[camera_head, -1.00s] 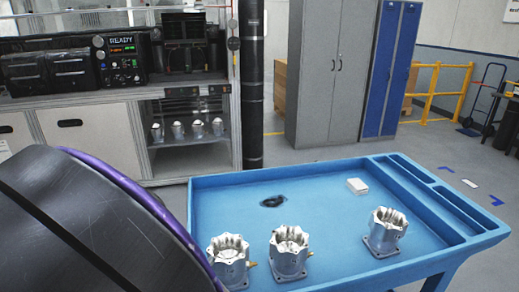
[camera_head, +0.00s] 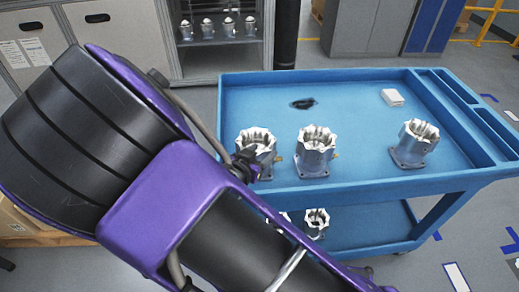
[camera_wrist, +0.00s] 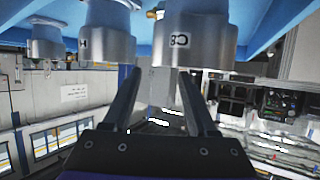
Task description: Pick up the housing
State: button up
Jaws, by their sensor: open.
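Three silvery metal housings stand upright on the blue cart's top (camera_head: 360,100): a left one (camera_head: 256,150), partly behind my arm, a middle one (camera_head: 315,155) and a right one (camera_head: 414,145). In the wrist view, several metal housings show along the top edge, the nearest (camera_wrist: 205,38) bearing dark characters. My gripper (camera_wrist: 157,88) is open, with its two dark fingers apart below that nearest housing.
More housings (camera_head: 316,222) stand on the cart's lower shelf (camera_head: 375,222), partly behind my arm. A white block (camera_head: 392,97) and a dark patch (camera_head: 303,103) are on the cart top. Several housings (camera_head: 218,28) stand in the bench at the back.

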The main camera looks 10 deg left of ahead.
aim_at(271, 146)
jog(key=x, duration=0.5)
jog(key=shift+d+b, duration=0.15)
jog(key=shift+b, duration=0.25)
jog(key=shift+c, duration=0.2)
grip_shut()
dwell(0.7)
jog(key=shift+r, duration=0.15)
